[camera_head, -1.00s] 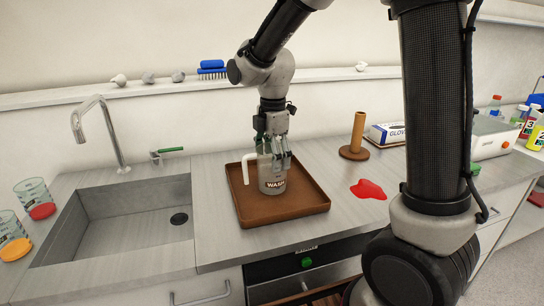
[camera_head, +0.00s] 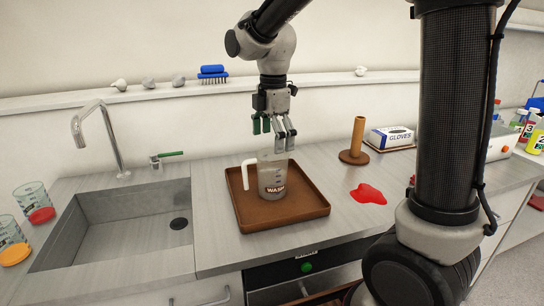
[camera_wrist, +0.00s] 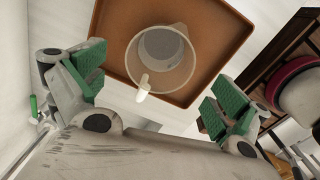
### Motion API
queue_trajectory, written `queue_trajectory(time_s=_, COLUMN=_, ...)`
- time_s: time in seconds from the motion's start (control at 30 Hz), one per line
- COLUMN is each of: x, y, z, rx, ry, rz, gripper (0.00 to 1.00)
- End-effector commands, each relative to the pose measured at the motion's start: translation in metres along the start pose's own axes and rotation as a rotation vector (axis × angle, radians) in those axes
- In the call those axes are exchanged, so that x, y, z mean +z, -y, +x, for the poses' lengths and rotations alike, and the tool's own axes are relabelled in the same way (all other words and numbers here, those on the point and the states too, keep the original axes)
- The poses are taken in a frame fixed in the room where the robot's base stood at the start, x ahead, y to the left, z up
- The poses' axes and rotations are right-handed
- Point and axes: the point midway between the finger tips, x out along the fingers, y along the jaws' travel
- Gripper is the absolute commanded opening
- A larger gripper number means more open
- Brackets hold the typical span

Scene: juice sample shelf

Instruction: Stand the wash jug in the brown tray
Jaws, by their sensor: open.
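The wash jug (camera_head: 271,180) is a clear jug with a white handle and a dark "WASH" label. It stands upright in the brown tray (camera_head: 300,214) on the counter. My gripper (camera_head: 274,142) is above the jug, apart from it, open and empty. In the wrist view the green-padded fingers of my gripper (camera_wrist: 155,92) are spread wide. That view looks down into the open mouth of the jug (camera_wrist: 160,60), whose handle points toward the gripper. The tray also shows there (camera_wrist: 215,35) around the jug.
A sink (camera_head: 120,230) with a faucet (camera_head: 98,130) lies left of the tray. A red spill (camera_head: 368,194), a brown upright post (camera_head: 357,140) and a glove box (camera_head: 390,137) are to the right. A shelf (camera_head: 150,90) with stones and a blue brush (camera_head: 212,73) runs behind.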

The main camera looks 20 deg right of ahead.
Motion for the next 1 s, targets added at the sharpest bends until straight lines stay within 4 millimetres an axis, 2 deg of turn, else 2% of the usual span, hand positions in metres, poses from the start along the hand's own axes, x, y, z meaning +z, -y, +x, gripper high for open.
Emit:
queue_trajectory(time_s=0.1, x=0.000, y=-0.001, z=-0.025, rx=0.003, ry=-0.001, rz=0.000, gripper=0.99)
queue_trajectory(time_s=0.23, x=0.000, y=0.000, z=-0.044, rx=0.001, ry=0.000, rz=0.000, gripper=0.99)
queue_trajectory(time_s=0.47, x=0.000, y=0.001, z=-0.056, rx=-0.001, ry=0.000, rz=0.002, gripper=0.99)
queue_trajectory(time_s=0.57, x=0.008, y=0.009, z=-0.060, rx=0.013, ry=-0.002, rz=0.065, gripper=0.99)
queue_trajectory(time_s=0.67, x=0.031, y=0.038, z=-0.071, rx=0.054, ry=-0.013, rz=0.267, gripper=0.99)
queue_trajectory(time_s=0.77, x=0.061, y=0.086, z=-0.080, rx=0.117, ry=-0.040, rz=0.596, gripper=0.99)
queue_trajectory(time_s=0.8, x=0.072, y=0.107, z=-0.081, rx=0.144, ry=-0.056, rz=0.742, gripper=0.99)
queue_trajectory(time_s=0.9, x=0.093, y=0.158, z=-0.077, rx=0.205, ry=-0.105, rz=1.095, gripper=0.99)
queue_trajectory(time_s=1.0, x=0.105, y=0.199, z=-0.068, rx=0.255, ry=-0.160, rz=1.391, gripper=0.99)
